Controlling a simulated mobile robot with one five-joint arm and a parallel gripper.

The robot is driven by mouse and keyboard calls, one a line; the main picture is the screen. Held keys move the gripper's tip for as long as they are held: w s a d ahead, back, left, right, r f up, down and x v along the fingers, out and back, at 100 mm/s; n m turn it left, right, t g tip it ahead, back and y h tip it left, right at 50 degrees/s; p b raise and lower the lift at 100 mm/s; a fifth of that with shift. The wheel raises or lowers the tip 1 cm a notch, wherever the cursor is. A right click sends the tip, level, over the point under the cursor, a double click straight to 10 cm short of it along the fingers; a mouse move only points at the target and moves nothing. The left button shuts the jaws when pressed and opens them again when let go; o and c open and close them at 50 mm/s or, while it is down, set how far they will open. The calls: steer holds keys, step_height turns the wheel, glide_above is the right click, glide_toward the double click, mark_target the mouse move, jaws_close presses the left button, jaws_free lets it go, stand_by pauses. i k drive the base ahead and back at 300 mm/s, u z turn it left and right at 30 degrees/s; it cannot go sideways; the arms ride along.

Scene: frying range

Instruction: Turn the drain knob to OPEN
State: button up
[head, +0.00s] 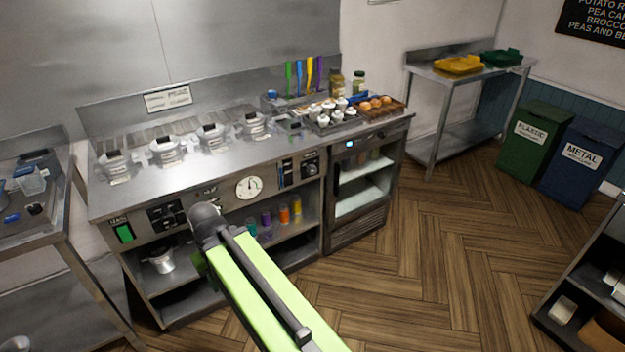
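The steel frying range (150,190) stands across the left and middle, with controls along its front panel. A dark round knob (310,169) is at the right of the panel, and a dark control block (167,214) is at the left. The labels are too small to read, so I cannot tell which one is the drain knob or how it is set. My lime-green arm reaches up from the bottom middle, its dark rounded joint in front of the panel's left part. My gripper's fingers do not show.
A round white gauge (249,188) and a lit green switch (124,233) are on the panel. Bins (530,140) are at the right. The wooden floor (430,260) right of the range is clear.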

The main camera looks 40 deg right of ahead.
mark_target(311, 169)
steer(key=z, duration=0.15)
steer(key=i, duration=0.9)
steer(key=u, duration=0.05)
